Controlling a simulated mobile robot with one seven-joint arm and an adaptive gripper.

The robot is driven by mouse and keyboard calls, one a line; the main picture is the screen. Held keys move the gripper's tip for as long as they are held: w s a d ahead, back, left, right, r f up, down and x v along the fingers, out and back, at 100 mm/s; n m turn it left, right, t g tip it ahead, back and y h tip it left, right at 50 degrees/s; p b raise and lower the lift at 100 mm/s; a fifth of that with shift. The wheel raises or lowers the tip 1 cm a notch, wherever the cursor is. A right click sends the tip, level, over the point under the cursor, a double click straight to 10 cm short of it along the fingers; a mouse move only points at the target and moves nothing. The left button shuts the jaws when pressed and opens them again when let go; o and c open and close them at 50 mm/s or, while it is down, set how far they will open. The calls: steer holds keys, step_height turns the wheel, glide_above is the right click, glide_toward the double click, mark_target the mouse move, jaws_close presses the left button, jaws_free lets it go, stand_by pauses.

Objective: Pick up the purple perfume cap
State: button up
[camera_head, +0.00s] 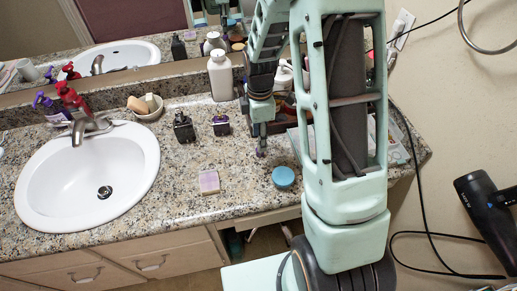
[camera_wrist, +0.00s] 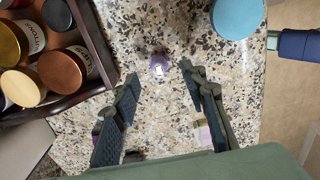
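The purple perfume cap (camera_wrist: 159,63) lies on the speckled granite counter in the wrist view, just beyond the gap between my fingertips. It also shows as a small purple spot (camera_head: 260,152) in the head view, at the lower end of my arm. My gripper (camera_wrist: 160,82) is open, with its two dark fingers spread apart and nothing between them. The cap is not touched by either finger in the wrist view.
A dark wooden tray (camera_wrist: 112,75) with several round-lidded jars stands left of the cap in the wrist view. A blue round container (camera_head: 283,177), a pink block (camera_head: 209,181) and a purple bottle (camera_head: 221,124) stand nearby. The sink (camera_head: 60,190) is at left.

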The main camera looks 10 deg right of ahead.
steer(key=shift+a+f, duration=0.2)
steer(key=shift+f, duration=2.8)
steer(key=c, duration=0.9)
